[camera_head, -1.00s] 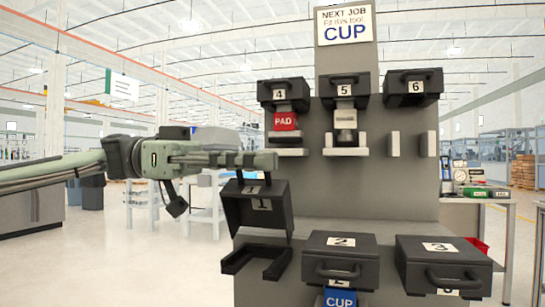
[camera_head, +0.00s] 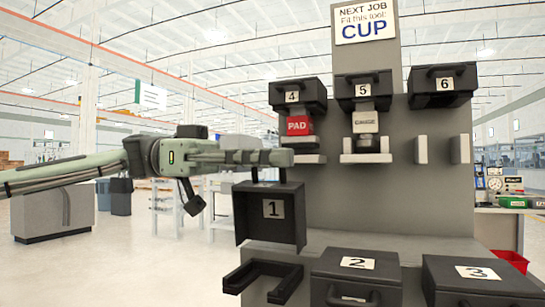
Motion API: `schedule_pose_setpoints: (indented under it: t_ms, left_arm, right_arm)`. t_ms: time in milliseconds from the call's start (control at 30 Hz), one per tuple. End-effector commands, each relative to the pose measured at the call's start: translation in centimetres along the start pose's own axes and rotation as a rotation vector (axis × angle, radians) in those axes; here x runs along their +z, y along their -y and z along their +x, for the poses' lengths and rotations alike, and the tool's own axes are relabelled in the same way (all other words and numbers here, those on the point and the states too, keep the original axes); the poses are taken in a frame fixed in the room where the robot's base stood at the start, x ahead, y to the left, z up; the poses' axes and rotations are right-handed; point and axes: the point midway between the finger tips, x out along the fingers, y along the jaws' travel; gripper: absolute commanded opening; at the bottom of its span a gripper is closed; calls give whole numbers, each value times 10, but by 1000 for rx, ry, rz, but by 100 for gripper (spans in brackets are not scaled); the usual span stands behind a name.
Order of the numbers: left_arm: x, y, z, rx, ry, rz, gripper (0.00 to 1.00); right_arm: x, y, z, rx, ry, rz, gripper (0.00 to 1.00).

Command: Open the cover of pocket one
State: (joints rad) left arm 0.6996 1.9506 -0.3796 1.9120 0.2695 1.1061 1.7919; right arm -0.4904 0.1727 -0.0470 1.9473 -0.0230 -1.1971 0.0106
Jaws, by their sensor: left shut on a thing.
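The cover of pocket one (camera_head: 255,228) is a dark panel with a white "1" label. It stands raised, nearly upright, with its face towards me, above a dark U-shaped holder (camera_head: 240,277) that looks empty. My left gripper (camera_head: 282,158) reaches in from the left at the cover's top edge. Its fingers are shut on the cover's handle (camera_head: 268,181), which they partly hide. My right gripper is not in view.
A red PAD tool (camera_head: 298,125) sits under cover 4. A sign (camera_head: 364,22) reads CUP. Open floor lies left.

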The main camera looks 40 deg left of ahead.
Motion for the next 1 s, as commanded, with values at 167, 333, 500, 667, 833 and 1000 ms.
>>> schedule_pose_setpoints:
  t_ms: [167,333,500,667,833,1000]
  left_arm:
    - [8,2,-1,-3,12,-8,0]
    - [8,2,0,-3,12,-8,18]
    - [5,1,0,-2,9,-5,28]
    - [4,1,0,-1,7,-3,28]
    - [3,2,-11,-4,6,-1,28]
    - [2,2,-43,-7,7,-1,28]
  right_arm:
    - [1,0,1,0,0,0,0]
    - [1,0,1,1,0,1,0]
    - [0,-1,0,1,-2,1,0]
    - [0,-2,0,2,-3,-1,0]
    - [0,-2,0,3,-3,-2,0]
    - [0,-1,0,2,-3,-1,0]
